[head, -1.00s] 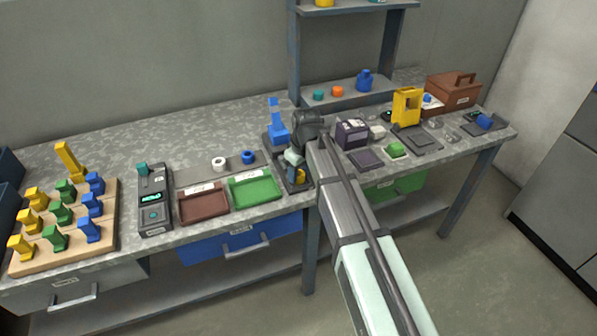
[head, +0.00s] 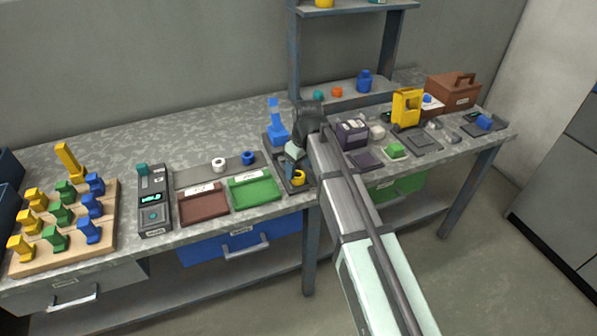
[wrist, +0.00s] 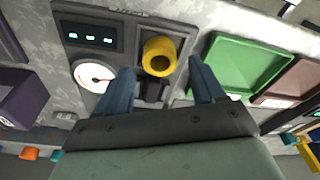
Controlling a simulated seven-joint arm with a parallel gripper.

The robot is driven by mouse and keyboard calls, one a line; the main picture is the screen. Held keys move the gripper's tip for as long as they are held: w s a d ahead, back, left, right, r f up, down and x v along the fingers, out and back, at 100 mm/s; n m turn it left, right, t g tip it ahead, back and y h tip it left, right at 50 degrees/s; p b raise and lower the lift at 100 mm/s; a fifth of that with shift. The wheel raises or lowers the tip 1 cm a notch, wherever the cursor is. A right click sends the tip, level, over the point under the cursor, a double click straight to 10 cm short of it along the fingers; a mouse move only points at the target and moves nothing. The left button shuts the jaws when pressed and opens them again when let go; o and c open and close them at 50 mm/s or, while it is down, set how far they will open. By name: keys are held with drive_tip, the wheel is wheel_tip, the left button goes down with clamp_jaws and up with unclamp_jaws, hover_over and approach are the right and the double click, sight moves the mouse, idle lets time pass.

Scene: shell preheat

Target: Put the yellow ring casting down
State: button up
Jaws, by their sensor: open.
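The yellow ring casting (head: 298,178) sits on the dark device (head: 302,187) near the front edge of the bench, right of the green tray. In the wrist view the yellow ring casting (wrist: 159,57) shows its round hole, and rests at the dark device panel (wrist: 86,40) beside a dial gauge and a green-lit display. My gripper (wrist: 162,88) is open, its two blue fingers apart on either side of the ring and not touching it as far as I can see. In the head view my gripper (head: 291,170) is just behind the ring, partly hidden by my arm.
A green tray (head: 254,202) and a brown tray (head: 205,215) lie left of the device. A blue upright part (head: 276,125) stands behind it. A purple box (head: 352,132) and a yellow frame (head: 405,107) stand to the right. The back left of the bench is clear.

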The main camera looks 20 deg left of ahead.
sight(302, 185)
wheel_tip(302, 185, up, 9)
drive_tip(key=d, duration=0.1)
drive_tip(key=shift+s+d, duration=0.15)
drive_tip(key=shift+s, duration=0.1)
idle(0.3)
